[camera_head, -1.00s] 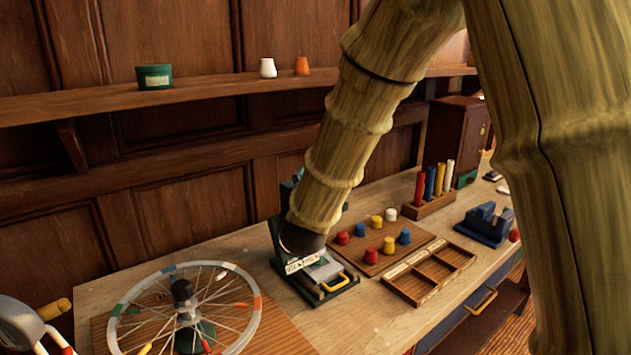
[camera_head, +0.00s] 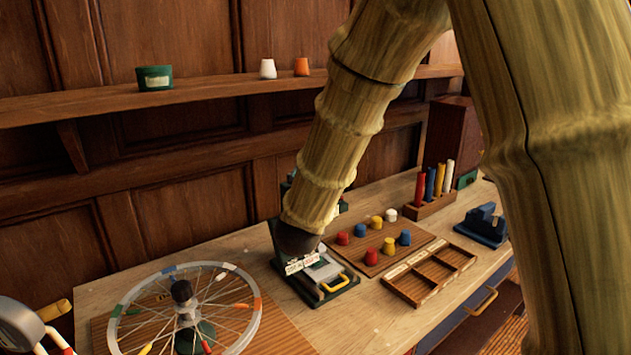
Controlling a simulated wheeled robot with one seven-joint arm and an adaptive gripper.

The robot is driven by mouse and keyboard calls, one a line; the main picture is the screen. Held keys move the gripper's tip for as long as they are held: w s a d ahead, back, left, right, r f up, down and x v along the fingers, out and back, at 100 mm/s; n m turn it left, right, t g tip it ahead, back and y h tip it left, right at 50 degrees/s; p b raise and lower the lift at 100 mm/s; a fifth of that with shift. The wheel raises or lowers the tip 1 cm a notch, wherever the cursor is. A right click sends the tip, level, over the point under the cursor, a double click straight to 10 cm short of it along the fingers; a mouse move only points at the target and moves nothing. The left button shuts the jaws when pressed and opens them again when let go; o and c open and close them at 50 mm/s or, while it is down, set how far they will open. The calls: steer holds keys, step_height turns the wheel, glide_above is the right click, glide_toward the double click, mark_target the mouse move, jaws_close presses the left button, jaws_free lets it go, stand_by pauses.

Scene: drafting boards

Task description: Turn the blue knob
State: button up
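My bamboo-patterned arm reaches down to a dark green device (camera_head: 335,292) on the bench, which has a grey plate, small white labels and a yellow handle. The dark end of my gripper (camera_head: 297,240) is over the back of this device. Its fingers are hidden, so I cannot tell whether they are open or touch anything. A small bluish part (camera_head: 291,175) shows behind my arm at the device's upper back; I cannot tell whether it is the blue knob. Blue knob-like pegs, one at the right (camera_head: 405,237), stand on a wooden board beside the device.
A spoked wheel (camera_head: 250,320) lies left of the device. An empty wooden compartment tray (camera_head: 428,292) and a blue holder (camera_head: 482,226) are to the right. A shelf (camera_head: 215,97) with cups runs above. Some bare bench lies in front of the device.

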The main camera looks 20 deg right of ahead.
steer(key=shift+s, duration=0.1)
steer(key=v, duration=1.2)
steer(key=shift+a, duration=0.15)
